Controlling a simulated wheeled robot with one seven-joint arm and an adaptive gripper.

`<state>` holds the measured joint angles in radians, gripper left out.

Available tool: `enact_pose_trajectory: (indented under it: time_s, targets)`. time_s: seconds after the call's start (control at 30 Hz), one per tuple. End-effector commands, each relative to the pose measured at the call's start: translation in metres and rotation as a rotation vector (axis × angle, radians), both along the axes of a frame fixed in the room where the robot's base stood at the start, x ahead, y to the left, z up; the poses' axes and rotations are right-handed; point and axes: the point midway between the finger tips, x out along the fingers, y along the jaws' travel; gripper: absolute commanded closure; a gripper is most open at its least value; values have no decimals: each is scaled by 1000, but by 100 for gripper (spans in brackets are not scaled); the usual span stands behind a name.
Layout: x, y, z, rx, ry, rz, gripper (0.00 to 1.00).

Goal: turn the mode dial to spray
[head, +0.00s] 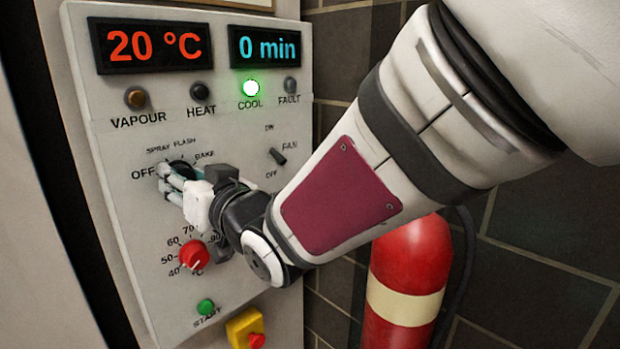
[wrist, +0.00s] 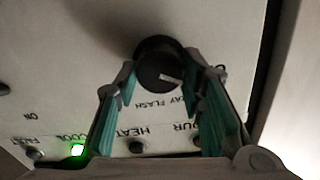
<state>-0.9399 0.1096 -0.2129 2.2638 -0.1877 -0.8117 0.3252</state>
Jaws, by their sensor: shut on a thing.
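The mode dial is a round black knob with a white pointer mark. In the head view it (head: 181,167) is partly hidden behind my fingers, with OFF at its left and SPRAY, FLASH and BAKE above. In the wrist view the dial (wrist: 160,62) sits between my fingertips, and its mark points right and slightly down in that upside-down view. The SPRAY label is partly covered by a finger, so I cannot tell the exact setting. My gripper (head: 170,181) is shut on the dial, with one teal-padded finger on each side in the wrist view (wrist: 168,74).
A red temperature knob (head: 194,255) lies just below my gripper, with a green START button (head: 206,306) and a yellow-and-red switch (head: 245,328) lower down. A fan switch (head: 277,156) is to the right. The COOL lamp (head: 250,88) glows green. A red extinguisher (head: 408,275) stands under my arm.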

Motion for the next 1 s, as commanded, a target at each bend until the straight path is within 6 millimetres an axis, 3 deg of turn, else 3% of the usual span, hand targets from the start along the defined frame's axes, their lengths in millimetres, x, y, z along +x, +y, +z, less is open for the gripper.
enact_pose_trajectory:
  time_s: [0.6, 1.0]
  targets:
    - [3, -2, -3, 314, 362, 1, 92]
    - [2, -2, -2, 394, 461, 0, 92]
